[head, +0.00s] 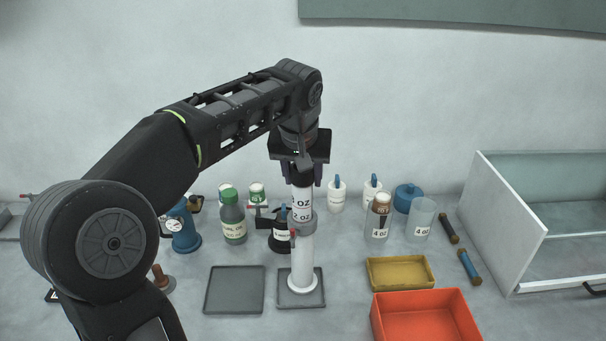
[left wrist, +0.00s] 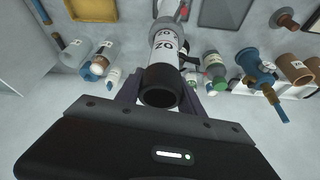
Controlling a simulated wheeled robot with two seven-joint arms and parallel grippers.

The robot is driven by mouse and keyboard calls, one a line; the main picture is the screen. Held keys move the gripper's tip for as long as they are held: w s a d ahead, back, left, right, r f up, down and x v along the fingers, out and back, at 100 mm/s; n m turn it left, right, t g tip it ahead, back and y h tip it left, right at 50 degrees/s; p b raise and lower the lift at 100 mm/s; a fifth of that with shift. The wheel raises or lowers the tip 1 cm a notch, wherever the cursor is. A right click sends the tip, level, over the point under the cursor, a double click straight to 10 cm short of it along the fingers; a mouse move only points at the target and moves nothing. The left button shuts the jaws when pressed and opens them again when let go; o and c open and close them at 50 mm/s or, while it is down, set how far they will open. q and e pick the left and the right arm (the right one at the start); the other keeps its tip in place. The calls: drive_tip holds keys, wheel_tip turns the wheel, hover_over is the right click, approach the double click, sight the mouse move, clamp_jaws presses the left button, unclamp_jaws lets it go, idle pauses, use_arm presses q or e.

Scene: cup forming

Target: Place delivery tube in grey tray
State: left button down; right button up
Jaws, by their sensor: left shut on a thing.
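My left gripper (head: 303,178) is shut on the top of an upright white tube (head: 302,203) marked "OZ". Below the marking the tube meets a grey collar with a small red knob (head: 293,233). A white column with a flared foot (head: 302,270) continues down to a small grey tray (head: 317,298). I cannot tell whether the tube and column are one piece. The foot appears inside the tray's rim. In the left wrist view the tube's dark open end (left wrist: 160,86) sits between my fingers. My right gripper is not in view.
An empty dark grey tray (head: 234,290) lies to the left. A yellow tray (head: 400,272) and an orange bin (head: 425,318) lie to the right. A green-capped bottle (head: 233,217), blue device (head: 184,230) and clear cup (head: 420,218) stand behind. A white open-topped box (head: 510,225) is far right.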

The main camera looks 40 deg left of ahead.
use_arm(q)
drive_tip(key=c, duration=0.7)
unclamp_jaws()
drive_tip(key=shift+f, duration=0.15)
